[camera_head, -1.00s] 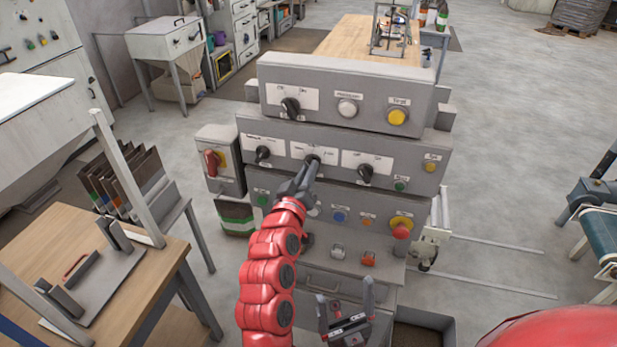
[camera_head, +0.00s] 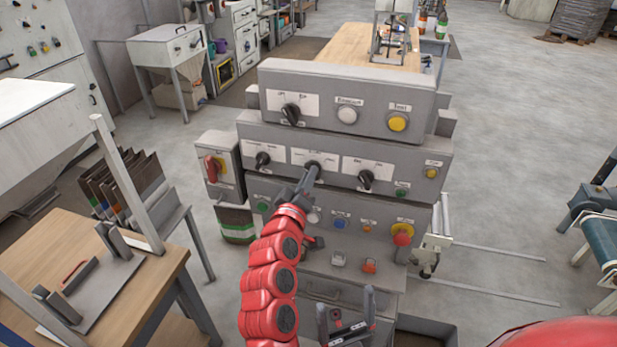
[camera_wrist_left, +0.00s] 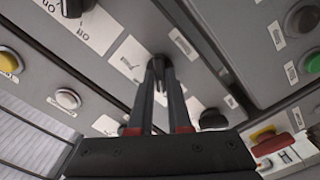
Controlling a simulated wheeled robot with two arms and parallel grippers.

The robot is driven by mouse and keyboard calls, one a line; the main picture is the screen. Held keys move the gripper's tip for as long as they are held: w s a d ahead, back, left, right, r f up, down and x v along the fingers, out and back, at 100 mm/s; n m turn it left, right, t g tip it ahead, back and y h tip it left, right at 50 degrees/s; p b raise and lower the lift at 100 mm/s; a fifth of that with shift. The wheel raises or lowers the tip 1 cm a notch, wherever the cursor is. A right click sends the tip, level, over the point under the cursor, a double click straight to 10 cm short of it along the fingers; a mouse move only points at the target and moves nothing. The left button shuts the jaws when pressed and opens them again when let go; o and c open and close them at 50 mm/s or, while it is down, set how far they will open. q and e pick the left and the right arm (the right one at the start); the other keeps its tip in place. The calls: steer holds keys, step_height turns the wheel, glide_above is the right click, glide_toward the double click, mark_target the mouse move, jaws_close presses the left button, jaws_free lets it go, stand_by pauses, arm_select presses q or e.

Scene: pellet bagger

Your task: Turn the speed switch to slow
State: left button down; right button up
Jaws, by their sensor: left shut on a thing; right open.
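A dark rotary switch (camera_head: 313,165) sits in the middle of the panel's second row, on a white plate with small labels too blurred to read. My left gripper (camera_head: 311,179) reaches up to it from below and is shut on its knob. In the left wrist view the two fingertips (camera_wrist_left: 160,72) close together on the dark knob (camera_wrist_left: 158,61), which they largely hide. Its pointer direction cannot be told. My right gripper (camera_head: 345,318) is open and empty, low in front of the panel.
Similar switches stand left (camera_head: 263,160) and right (camera_head: 366,179) of the held one, with another (camera_head: 291,112) above. A red mushroom button (camera_head: 402,236) and several coloured buttons sit below. A red-handled switch box (camera_head: 214,168) is at left. A wooden table (camera_head: 130,290) stands at lower left.

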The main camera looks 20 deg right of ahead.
arm_select(q)
steer(key=shift+f, duration=0.15)
steer(key=c, duration=0.9)
jaws_free()
steer(key=shift+o, duration=0.2)
steer(key=shift+s, duration=0.1)
steer(key=p+v, duration=0.6)
steer(key=v, duration=1.1)
steer(key=shift+s+a, duration=0.1)
steer(key=shift+a, duration=0.05)
